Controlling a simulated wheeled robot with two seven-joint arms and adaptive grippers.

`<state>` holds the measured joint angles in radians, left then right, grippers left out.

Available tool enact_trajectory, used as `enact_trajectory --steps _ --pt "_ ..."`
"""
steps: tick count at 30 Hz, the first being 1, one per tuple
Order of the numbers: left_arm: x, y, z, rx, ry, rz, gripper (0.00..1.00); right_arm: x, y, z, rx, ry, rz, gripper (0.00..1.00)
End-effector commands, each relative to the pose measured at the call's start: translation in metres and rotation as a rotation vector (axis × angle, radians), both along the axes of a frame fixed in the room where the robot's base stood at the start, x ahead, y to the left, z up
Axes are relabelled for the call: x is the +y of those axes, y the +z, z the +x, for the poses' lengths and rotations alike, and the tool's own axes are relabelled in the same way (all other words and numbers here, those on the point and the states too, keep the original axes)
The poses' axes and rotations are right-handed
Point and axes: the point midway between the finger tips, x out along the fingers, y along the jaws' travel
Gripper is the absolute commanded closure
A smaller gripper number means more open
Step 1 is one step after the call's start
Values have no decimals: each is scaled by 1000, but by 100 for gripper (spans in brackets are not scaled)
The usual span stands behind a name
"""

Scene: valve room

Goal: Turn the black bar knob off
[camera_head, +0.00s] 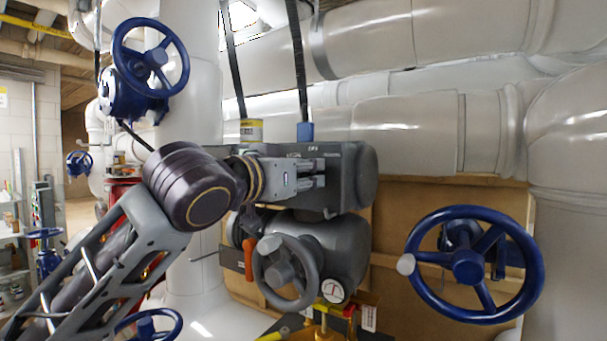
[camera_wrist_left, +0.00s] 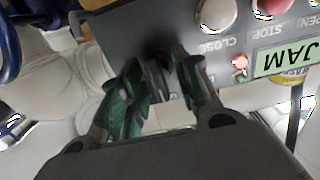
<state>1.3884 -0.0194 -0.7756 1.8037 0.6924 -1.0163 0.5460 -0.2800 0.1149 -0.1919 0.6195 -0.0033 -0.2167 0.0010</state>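My left gripper (camera_head: 318,173) is at the front of a dark grey actuator box (camera_head: 352,180), its two fingers one above the other with a gap between them. Part of an OFF label shows just above it. In the left wrist view the gripper (camera_wrist_left: 158,62) has its green-padded fingers apart, tips close to the box's panel (camera_wrist_left: 130,25). A dark shape (camera_wrist_left: 158,75) lies between the fingers; it may be the black bar knob, but it is shaded and mostly covered. I cannot tell whether the fingers touch it. The knob is hidden in the head view. My right gripper is out of view.
The panel has a pale CLOSE button (camera_wrist_left: 217,14), a red button (camera_wrist_left: 271,8) and a green JAM label (camera_wrist_left: 286,59). A grey handwheel (camera_head: 285,272) and orange lever (camera_head: 248,260) sit below the gripper. Blue handwheels stand right (camera_head: 468,267) and upper left (camera_head: 151,57).

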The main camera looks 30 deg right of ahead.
Motion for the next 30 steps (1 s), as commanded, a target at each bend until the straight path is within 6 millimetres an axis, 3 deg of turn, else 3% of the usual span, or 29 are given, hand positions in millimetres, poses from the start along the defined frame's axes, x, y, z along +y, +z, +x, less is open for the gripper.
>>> enact_trajectory --steps 14,30 --pt "9 -1 -4 1 0 0 68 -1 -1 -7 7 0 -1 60" --pt "61 -1 -35 0 -1 0 68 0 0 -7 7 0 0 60"
